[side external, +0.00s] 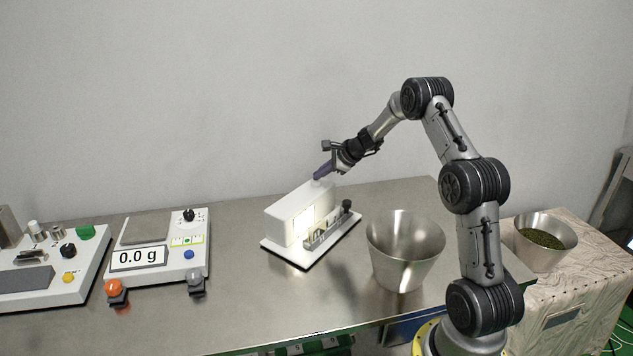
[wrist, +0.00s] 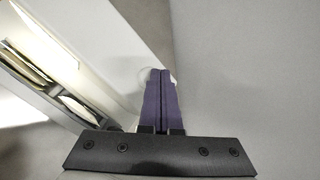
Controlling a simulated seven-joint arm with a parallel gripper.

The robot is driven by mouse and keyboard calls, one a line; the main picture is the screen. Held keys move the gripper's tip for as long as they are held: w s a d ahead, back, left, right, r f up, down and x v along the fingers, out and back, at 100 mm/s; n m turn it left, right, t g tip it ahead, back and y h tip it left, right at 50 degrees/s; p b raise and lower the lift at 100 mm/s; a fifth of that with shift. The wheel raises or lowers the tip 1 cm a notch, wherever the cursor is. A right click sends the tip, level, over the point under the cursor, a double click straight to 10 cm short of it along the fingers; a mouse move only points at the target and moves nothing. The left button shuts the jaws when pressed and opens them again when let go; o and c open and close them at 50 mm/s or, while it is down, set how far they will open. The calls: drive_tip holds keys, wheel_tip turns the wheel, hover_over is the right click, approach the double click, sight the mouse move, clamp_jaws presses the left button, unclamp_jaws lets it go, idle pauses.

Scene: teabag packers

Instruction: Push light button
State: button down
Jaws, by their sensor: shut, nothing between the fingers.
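The white box-shaped device (side external: 287,217) stands on its own white base in the middle of the metal table. Its front opening glows brightly, and the glow also shows in the wrist view (wrist: 42,38). My gripper (side external: 318,177) is shut and empty, its purple fingers pointing down at the right end of the box's top. In the wrist view my gripper's closed fingertips (wrist: 160,74) cover most of a pale round part (wrist: 173,77), which looks like the button. The fingertips seem to touch it or sit very close; I cannot tell which.
A metal bucket (side external: 404,265) stands right of the device. A scale (side external: 158,245) reading 0.0 g and a panel with buttons (side external: 62,265) are at the left.

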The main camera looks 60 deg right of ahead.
sight(320, 182)
drive_tip(key=shift+r, duration=3.05)
drive_tip(key=w+a+r+n+t+y, duration=0.1)
drive_tip(key=w+a+r+n, duration=0.25)
drive_tip(key=a+r, duration=1.1)
drive_tip(key=s+a+r+n+y, duration=0.1)
drive_tip(key=s+a+r+n, duration=0.25)
drive_tip(key=s+a, duration=0.4)
drive_tip(key=s+a+r+n+y, duration=0.1)
drive_tip(key=s+a+r+n, duration=0.3)
drive_tip(key=a, duration=0.6)
drive_tip(key=s+a+f+n+g, duration=0.1)
drive_tip(key=s+a+n, duration=0.2)
drive_tip(key=s, duration=0.3)
drive_tip(key=s+a+f+n, duration=0.2)
drive_tip(key=s+n, duration=0.1)
drive_tip(key=s, duration=0.2)
drive_tip(key=s+a+f+n+g, duration=0.1)
drive_tip(key=s+a+n, duration=0.25)
drive_tip(key=s, duration=0.25)
drive_tip(key=s+d+f+n+g+h, duration=0.2)
drive_tip(key=s+d+f+n, duration=0.2)
drive_tip(key=s+f+n, duration=0.3)
drive_tip(key=shift+s+d+f+g+h, duration=0.35)
drive_tip(key=shift+s+f, duration=0.6)
drive_tip(key=shift+s, duration=0.25)
